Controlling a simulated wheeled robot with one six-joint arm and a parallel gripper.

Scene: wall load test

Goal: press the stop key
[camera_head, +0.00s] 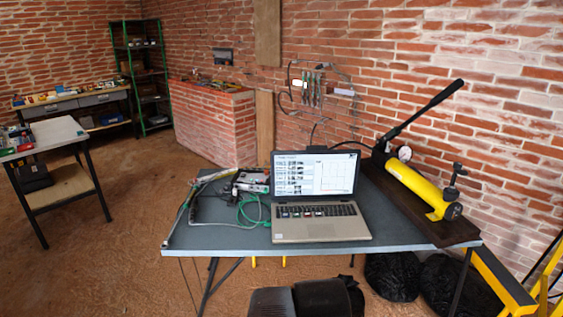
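An open laptop (318,229) stands on the grey-topped table, facing me. Its lit screen (340,173) shows a list at left and a plot at right. My gripper is not in view.
A yellow hand pump (415,187) with a long black lever sits right of the laptop on the table (225,238). Green cables and metal devices (250,182) lie to its left. Black bags (392,275) lie below. Brown floor (140,200) is open at left.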

